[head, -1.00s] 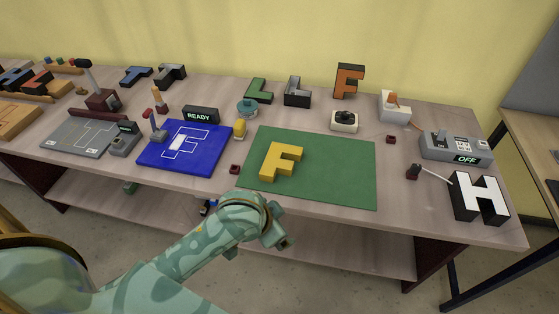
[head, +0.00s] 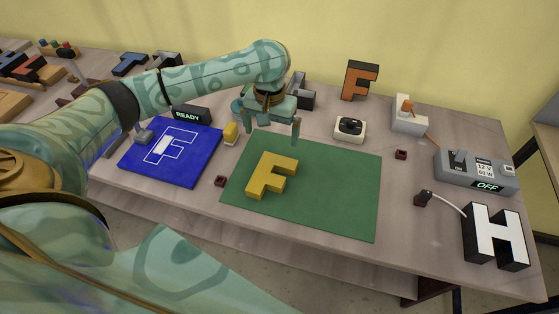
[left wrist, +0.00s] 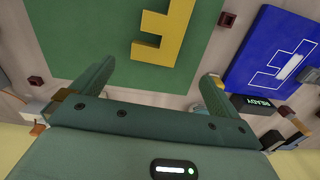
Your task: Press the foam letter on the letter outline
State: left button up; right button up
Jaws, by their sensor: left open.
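A yellow foam letter F (head: 271,175) lies flat on the green mat (head: 337,205), and it also shows in the left wrist view (left wrist: 165,42). A blue board (head: 196,172) to its left carries a white F outline (head: 170,147); the board shows at the right of the left wrist view (left wrist: 255,45). My left gripper (head: 272,135) is open and empty above the mat's far edge, beyond the letter and apart from it. Its two fingers are spread in the left wrist view (left wrist: 155,82). My right gripper is not in view.
A READY sign (head: 190,114) stands behind the board. A yellow piece (head: 230,133) and a dark red cube (head: 220,181) sit between board and mat. A black-and-white H (head: 497,236) and a grey OFF box (head: 475,172) stand at right. The mat's right part is clear.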

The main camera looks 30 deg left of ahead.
pick_arm(q)
jog(key=b, duration=0.3)
send_near(270, 174)
jog(key=f, duration=0.1)
jog(key=f+b, duration=0.1)
jog(key=f, duration=0.1)
jog(key=shift+w+f+b, duration=0.25)
jog(key=shift+f+b, duration=0.05)
jog(key=shift+b, duration=0.1)
jog(key=shift+s+f, duration=0.15)
jog(key=shift+f, duration=0.05)
notch_tip(270, 174, down, 5)
jog(key=b, duration=0.3)
jog(key=shift+s+r, duration=0.1)
jog(key=shift+r, duration=0.15)
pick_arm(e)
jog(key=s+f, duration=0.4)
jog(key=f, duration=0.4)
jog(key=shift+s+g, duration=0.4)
pick_arm(q)
jog(key=c, duration=0.9)
jog(key=shift+c, duration=0.2)
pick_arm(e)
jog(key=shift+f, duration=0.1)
pick_arm(q)
jog(key=shift+r, duration=0.1)
